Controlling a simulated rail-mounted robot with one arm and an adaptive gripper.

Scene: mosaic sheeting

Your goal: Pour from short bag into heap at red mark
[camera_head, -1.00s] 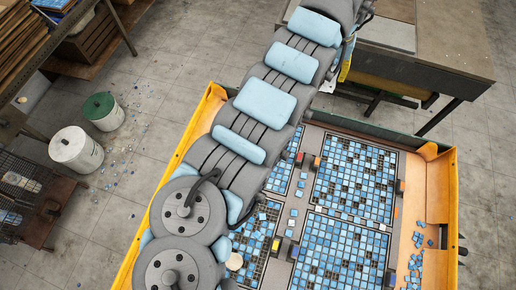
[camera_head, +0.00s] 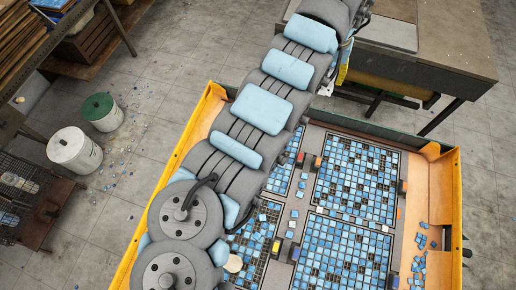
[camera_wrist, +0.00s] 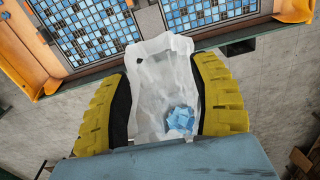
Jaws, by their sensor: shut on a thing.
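My gripper (camera_wrist: 162,95), with yellow ribbed fingers, is shut on a translucent, crumpled bag (camera_wrist: 158,62) in the wrist view. A small clump of blue tiles (camera_wrist: 181,119) shows in the bag's lower part. In the head view my arm reaches toward the back, and a bit of yellow and white shows at its far end (camera_head: 343,72). Loose blue tiles form a scattered heap (camera_head: 416,268) on the orange right-hand strip of the tray. A small red-orange marker (camera_head: 318,162) stands by the upper right mosaic panel. I cannot tell which marker is the red mark.
The yellow-rimmed tray (camera_head: 180,150) holds several blue mosaic sheets (camera_head: 355,180), with small coloured blocks between them. A grey workbench (camera_head: 450,50) stands behind. A white bucket (camera_head: 75,150) and a green-lidded bucket (camera_head: 103,112) stand on the floor at left.

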